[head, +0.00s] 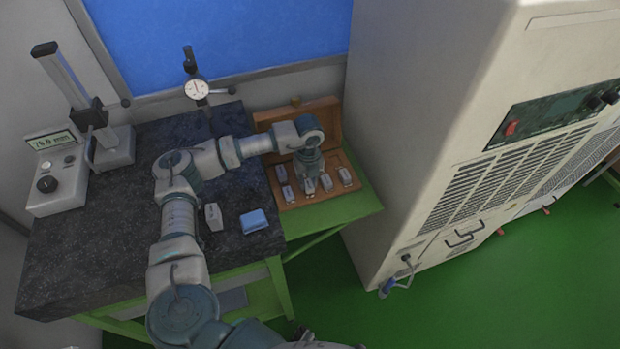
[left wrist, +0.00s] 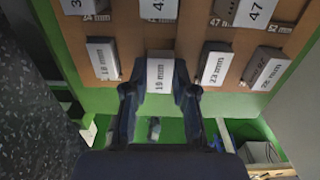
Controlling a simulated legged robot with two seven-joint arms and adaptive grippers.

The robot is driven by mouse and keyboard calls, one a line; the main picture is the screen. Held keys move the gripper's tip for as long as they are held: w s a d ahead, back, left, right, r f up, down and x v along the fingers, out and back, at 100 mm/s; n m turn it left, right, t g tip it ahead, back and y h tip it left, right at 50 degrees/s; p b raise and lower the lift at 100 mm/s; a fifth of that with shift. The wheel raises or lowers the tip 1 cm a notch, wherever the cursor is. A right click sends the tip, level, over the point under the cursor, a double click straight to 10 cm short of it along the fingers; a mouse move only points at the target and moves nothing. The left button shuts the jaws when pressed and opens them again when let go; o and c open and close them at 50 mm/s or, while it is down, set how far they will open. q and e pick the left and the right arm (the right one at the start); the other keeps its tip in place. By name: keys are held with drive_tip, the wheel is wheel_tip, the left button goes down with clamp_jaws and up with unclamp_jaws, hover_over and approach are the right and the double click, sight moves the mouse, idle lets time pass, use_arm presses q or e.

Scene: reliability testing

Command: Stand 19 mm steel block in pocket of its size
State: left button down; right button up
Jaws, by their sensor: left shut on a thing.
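My left gripper (left wrist: 160,92) is shut on a white-faced steel block (left wrist: 160,72) labelled 19 mm; in the head view this gripper (head: 308,174) hangs over the wooden case (head: 301,203). The held block (head: 308,187) shows just below the fingers there. It is at the case's near row, between a block marked about 18 mm (left wrist: 103,62) and the 23 mm block (left wrist: 215,66). Its pocket and lower end are hidden, so I cannot tell whether it is seated or just above. My right gripper is not in view.
On the dark granite plate (head: 110,235) lie a white block (head: 213,216) and a blue cloth (head: 254,221). A dial gauge (head: 196,89) stands behind. A tall cabinet (head: 420,120) closes off the right.

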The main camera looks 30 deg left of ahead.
use_arm(q)
drive_tip(key=shift+a+f, duration=0.15)
drive_tip(key=shift+a, duration=0.2)
drive_tip(key=shift+w+d, duration=0.1)
drive_tip(key=shift+d, duration=0.5)
drive_tip(key=shift+a, duration=0.75)
drive_tip(key=shift+d, duration=0.2)
drive_tip(key=shift+a+f, duration=0.1)
drive_tip(key=shift+f, duration=0.4)
drive_tip(key=c, duration=0.8)
unclamp_jaws()
drive_tip(key=shift+c, duration=0.2)
